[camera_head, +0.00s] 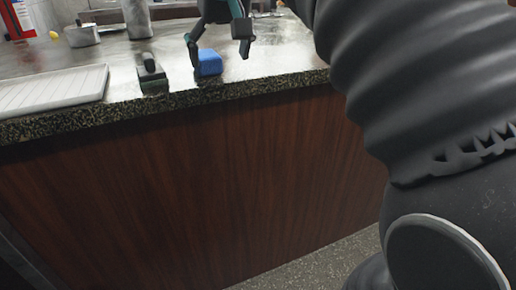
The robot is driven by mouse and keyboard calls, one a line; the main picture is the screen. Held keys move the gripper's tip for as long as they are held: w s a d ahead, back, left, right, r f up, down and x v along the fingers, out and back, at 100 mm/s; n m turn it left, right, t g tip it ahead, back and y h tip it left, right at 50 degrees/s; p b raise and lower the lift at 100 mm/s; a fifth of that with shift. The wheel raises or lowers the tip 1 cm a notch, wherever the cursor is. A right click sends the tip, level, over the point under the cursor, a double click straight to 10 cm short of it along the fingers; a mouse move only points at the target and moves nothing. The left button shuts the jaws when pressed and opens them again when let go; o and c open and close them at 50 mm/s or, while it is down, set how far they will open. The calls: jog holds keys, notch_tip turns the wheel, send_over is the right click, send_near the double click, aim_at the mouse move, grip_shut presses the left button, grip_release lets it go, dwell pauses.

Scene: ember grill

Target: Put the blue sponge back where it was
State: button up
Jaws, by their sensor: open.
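The blue sponge (209,63) lies on the counter (290,60) close to its front edge. My gripper (219,56) is above and around the sponge, pointing down, with its two fingers spread apart. The left finger is close to the sponge's left side; I cannot tell whether it touches. The right finger hangs to the right of the sponge, with a gap between them. The gripper is open and holds nothing that I can see.
A dark green-and-grey block-like object (151,75) stands left of the sponge near the edge. A white ribbed tray (52,92) lies farther left. Metal containers (137,20) stand behind. The counter right of the gripper is clear. My arm covers the right side.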

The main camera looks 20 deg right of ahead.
jog(key=s+f, duration=0.9)
jog(key=f, duration=0.4)
jog(key=s+f, duration=0.8)
jog(key=f, duration=0.6)
jog(key=shift+s+f+t, duration=0.25)
jog(key=shift+s+t, duration=0.05)
jog(key=shift+s, duration=0.1)
